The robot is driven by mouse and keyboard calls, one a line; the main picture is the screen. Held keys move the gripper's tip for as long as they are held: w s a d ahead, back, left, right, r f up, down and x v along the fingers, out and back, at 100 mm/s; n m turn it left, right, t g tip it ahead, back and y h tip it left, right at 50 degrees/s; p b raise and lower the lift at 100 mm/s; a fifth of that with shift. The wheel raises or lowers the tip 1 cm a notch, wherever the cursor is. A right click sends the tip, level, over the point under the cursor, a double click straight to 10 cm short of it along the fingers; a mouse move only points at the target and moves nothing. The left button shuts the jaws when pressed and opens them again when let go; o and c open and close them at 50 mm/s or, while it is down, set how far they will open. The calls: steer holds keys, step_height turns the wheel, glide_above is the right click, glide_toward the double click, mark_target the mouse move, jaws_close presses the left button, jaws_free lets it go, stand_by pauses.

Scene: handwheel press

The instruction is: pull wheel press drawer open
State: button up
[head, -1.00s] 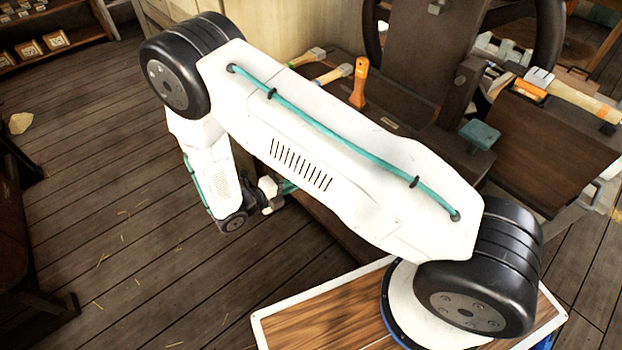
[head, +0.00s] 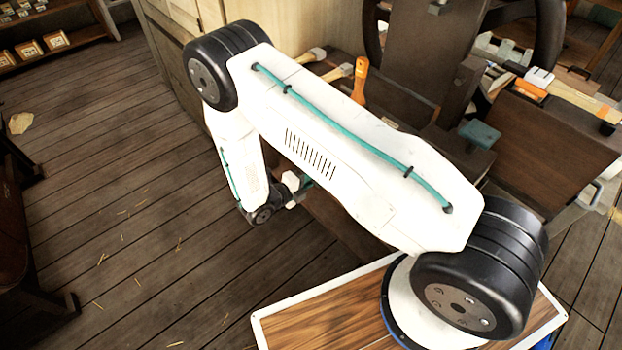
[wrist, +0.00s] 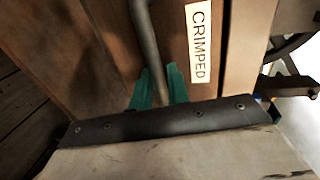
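In the wrist view a grey bar handle (wrist: 147,35) runs down the brown drawer front (wrist: 110,25), left of a white label (wrist: 199,45) reading "CRIMPED". My gripper's two teal fingers (wrist: 159,88) stand one on each side of the handle's lower part. Almost no gap shows between fingers and bar, but I cannot tell whether they press on it. In the head view my gripper (head: 301,187) is low at the near left side of the press bench, mostly hidden by my arm. The drawer front is hidden there.
On the press bench lie an orange-handled tool (head: 360,80), wooden-handled tools (head: 336,73) and a teal block (head: 479,133). The dark handwheel (head: 549,35) is behind. A pale cabinet (head: 185,45) stands behind my arm. The plank floor (head: 110,220) at left is open.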

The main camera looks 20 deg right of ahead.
jaws_close()
steer(key=f+v, duration=0.2)
steer(key=v, duration=1.1)
steer(key=a+f+v, duration=0.1)
steer(key=f+v, duration=0.2)
steer(key=v, duration=1)
steer(key=shift+s+a+f, duration=0.25)
steer(key=shift+s+a, duration=0.05)
steer(key=shift+a, duration=0.05)
jaws_free()
steer(key=v, duration=0.8)
